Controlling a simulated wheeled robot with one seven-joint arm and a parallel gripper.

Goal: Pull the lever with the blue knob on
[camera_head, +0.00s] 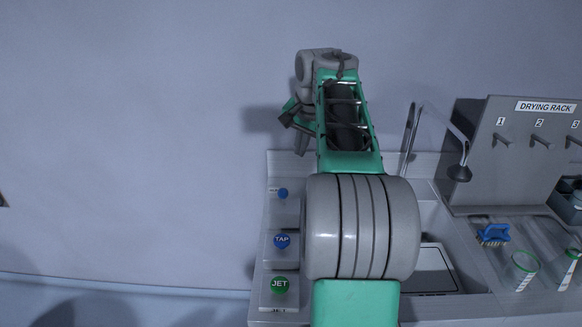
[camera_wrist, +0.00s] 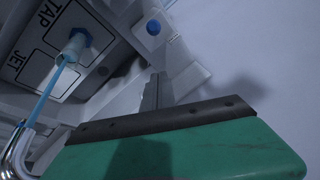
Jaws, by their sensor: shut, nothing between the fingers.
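In the head view, a small blue knob (camera_head: 283,193) stands at the back of the control panel left of the sink. One blue knob (camera_wrist: 154,27) is beyond the fingers; another blue part (camera_wrist: 80,38) is near the TAP lettering. Any lever stems are hard to make out.
The sink is partly hidden by my arm. A faucet (camera_head: 458,172) and the drying rack (camera_head: 488,170) stand to the right, with a blue item (camera_head: 494,233) and cups.

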